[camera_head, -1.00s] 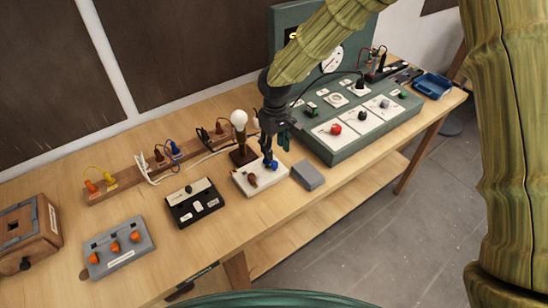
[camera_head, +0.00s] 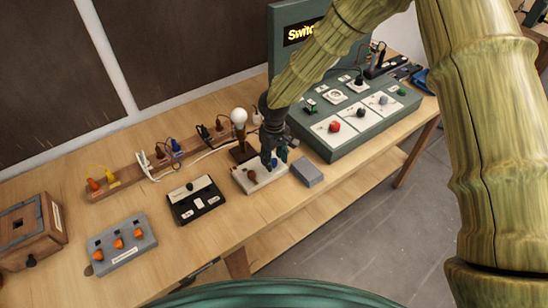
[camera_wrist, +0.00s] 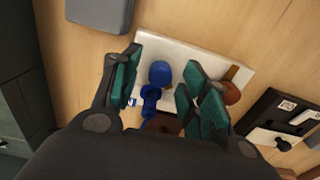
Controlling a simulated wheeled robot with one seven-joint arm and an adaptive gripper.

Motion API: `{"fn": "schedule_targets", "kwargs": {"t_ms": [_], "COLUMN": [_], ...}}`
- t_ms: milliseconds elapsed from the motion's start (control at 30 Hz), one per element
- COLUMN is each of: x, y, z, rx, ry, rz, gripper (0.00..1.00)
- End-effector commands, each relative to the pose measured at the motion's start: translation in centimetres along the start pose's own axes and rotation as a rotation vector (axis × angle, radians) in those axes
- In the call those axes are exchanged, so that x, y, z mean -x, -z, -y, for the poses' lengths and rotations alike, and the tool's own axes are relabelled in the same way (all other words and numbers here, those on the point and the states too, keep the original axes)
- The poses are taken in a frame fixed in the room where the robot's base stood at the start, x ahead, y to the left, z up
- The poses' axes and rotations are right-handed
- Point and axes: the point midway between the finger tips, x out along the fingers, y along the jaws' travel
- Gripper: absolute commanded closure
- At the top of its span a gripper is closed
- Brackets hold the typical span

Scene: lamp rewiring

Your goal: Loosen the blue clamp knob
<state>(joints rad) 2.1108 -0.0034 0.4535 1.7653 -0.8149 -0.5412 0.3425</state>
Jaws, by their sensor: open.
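The blue clamp knob (camera_wrist: 160,73) stands on a white base plate (camera_wrist: 205,52), with a lower blue part beside it in the wrist view. My gripper (camera_wrist: 166,64) is open, with one teal finger on each side of the knob. Gaps show between the knob and both fingers in that view. In the head view my gripper (camera_head: 274,158) is low over the right part of the white plate (camera_head: 262,186), and it mostly hides the knob. A brown knob (camera_wrist: 231,93) sits on the same plate, just outside one finger.
A grey block (camera_head: 307,172) lies right of the plate, and a black switch box (camera_head: 196,201) lies left. A bulb on a stand (camera_head: 239,118) is close behind. A green panel (camera_head: 350,148) stands to the right. Bare tabletop lies in front.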

Motion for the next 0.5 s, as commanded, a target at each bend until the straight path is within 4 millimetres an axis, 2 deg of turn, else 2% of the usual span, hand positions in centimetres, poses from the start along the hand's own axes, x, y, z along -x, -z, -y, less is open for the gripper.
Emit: {"fn": "schedule_targets", "kwargs": {"t_ms": [33, 233, 500], "x": [-0.01, 0.0, 0.03], "y": [-0.01, -0.01, 0.01], "z": [0.0, 0.0, -0.02], "rx": [0.0, 0.0, 0.012], "ry": [0.0, 0.0, 0.0], "rz": [0.0, 0.0, 0.0], "gripper": [0.61, 0.98, 1.0]}}
